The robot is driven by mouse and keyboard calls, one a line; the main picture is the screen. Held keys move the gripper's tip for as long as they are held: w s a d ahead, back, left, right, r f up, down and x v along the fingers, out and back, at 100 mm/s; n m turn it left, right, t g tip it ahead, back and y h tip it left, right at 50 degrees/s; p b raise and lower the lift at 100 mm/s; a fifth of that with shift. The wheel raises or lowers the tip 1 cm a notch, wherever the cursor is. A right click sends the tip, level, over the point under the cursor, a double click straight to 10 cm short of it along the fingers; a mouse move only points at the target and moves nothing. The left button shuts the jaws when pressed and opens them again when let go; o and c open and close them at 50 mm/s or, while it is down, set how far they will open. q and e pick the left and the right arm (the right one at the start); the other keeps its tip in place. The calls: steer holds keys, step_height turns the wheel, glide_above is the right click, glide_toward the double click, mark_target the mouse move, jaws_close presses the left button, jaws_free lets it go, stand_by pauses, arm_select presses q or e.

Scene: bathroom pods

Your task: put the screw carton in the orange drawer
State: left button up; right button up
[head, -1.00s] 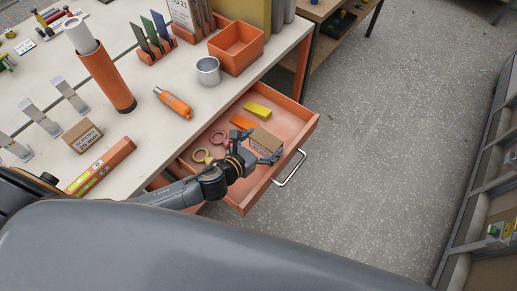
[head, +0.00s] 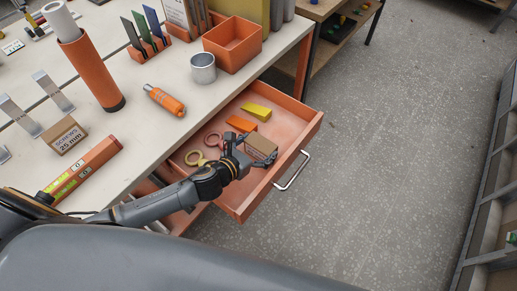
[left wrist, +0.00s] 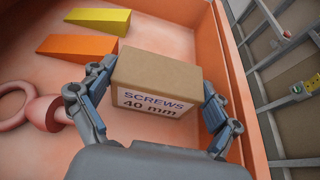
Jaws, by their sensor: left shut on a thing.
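My left gripper (head: 250,151) is inside the open orange drawer (head: 238,205), shut on a brown screw carton (head: 261,146). In the left wrist view the carton (left wrist: 157,80) reads "SCREWS 40 mm", with one finger at each short end. It is low over the drawer floor; I cannot tell whether it touches. A second brown carton (head: 65,136), marked "SCREWS 25 mm", stands on the bench. My right gripper is not in view.
The drawer also holds a yellow wedge (head: 256,111), an orange wedge (head: 240,125) and yellow and red rings. The floor at right is clear.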

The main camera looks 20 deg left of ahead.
arm_select(q)
steer(key=shift+r, duration=0.15)
steer(key=shift+f, duration=0.2)
steer(key=o, duration=1.2)
steer(key=shift+r, duration=0.25)
steer(key=shift+s+a, duration=0.15)
steer(key=shift+s, duration=0.2)
steer(key=v, duration=0.9)
steer(key=shift+s+a+b, duration=0.1)
steer(key=shift+s+b, duration=0.15)
steer(key=shift+b, duration=0.1)
steer(key=shift+v, duration=0.85)
